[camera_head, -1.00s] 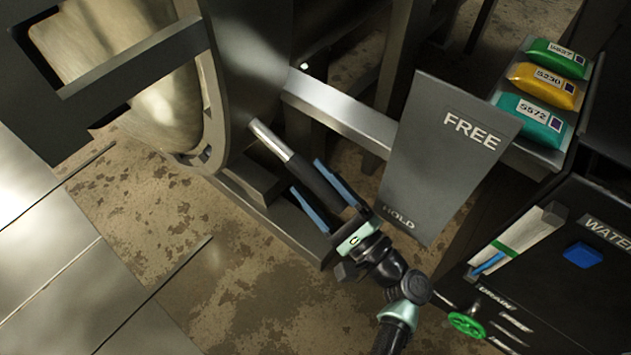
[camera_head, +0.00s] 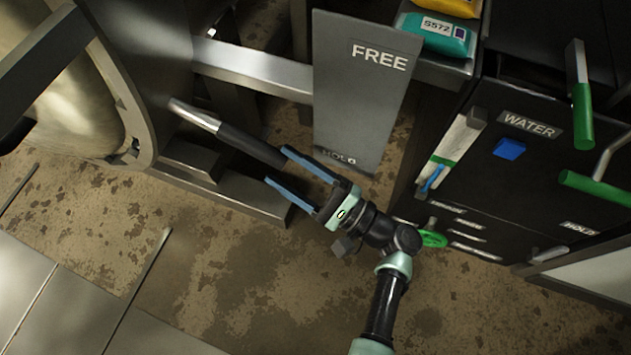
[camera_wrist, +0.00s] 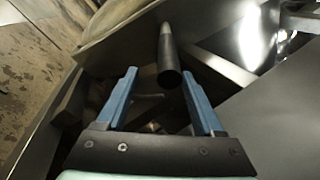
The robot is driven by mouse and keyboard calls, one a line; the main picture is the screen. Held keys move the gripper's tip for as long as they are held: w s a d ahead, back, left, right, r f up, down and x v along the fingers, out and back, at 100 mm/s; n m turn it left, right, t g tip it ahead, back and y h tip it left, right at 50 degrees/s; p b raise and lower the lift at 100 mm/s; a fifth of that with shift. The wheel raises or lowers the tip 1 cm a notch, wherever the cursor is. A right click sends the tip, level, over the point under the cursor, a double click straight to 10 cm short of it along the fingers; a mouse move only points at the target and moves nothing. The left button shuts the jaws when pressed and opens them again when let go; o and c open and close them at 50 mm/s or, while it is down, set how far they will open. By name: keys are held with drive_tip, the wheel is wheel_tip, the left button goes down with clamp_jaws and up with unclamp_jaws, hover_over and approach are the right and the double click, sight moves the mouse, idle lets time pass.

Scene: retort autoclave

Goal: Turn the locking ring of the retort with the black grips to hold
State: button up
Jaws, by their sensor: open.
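The retort's locking ring (camera_head: 115,85) is the large dark grey rim at upper left. A bar sticks out from it, with a bare metal part (camera_head: 193,114) and a black grip (camera_head: 248,144) on its outer end. My gripper (camera_head: 277,166) is open, with blue fingers pointing at the grip's end. The end sits about level with the fingertips, apparently between their lines. In the wrist view, the black grip (camera_wrist: 169,68) points toward me between the open fingertips (camera_wrist: 159,68), with gaps at both sides. Any other grip is hidden.
A grey plate marked FREE and HOLD (camera_head: 358,105) stands right of the grip, close to my gripper. A black panel marked WATER (camera_head: 490,185) with green handles stands at right. Coloured packs (camera_head: 436,34) lie on a shelf behind. The stained floor (camera_head: 260,285) below is open.

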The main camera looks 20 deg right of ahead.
drive_tip(key=v, duration=0.5)
drive_tip(key=shift+s+d+f, duration=0.1)
drive_tip(key=shift+s+d, duration=0.15)
drive_tip(key=shift+s, duration=0.05)
